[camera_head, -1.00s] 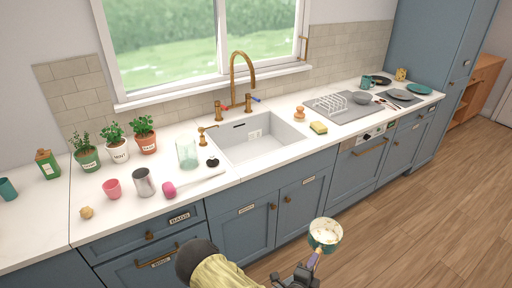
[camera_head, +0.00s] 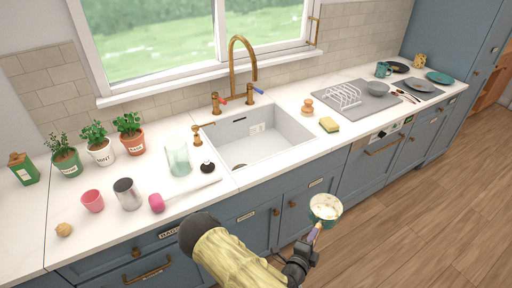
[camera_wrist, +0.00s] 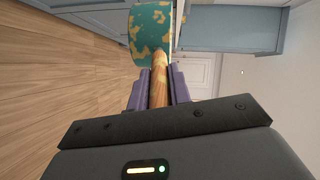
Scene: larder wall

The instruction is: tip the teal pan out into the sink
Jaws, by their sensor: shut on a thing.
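The teal pan (camera_head: 325,209) is held in front of the blue cabinets, below the counter edge. Pale, whitish contents show inside it in the head view. In the wrist view the teal pan (camera_wrist: 151,32) has yellowish patches on its outside and a wooden handle (camera_wrist: 159,82). My gripper (camera_head: 310,238) is shut on that handle; its purple fingers (camera_wrist: 159,88) lie on both sides of it in the wrist view. The white sink (camera_head: 258,142) is set in the counter, up and left of the pan, apart from it.
A brass tap (camera_head: 240,70) stands behind the sink. A yellow sponge (camera_head: 329,125) and a wooden-knobbed brush (camera_head: 307,107) are right of it. A glass jar (camera_head: 178,159), a dark plunger-like stopper (camera_head: 207,166) and a pink-ended tool (camera_head: 158,203) are left. The drying rack (camera_head: 344,96) is further right.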

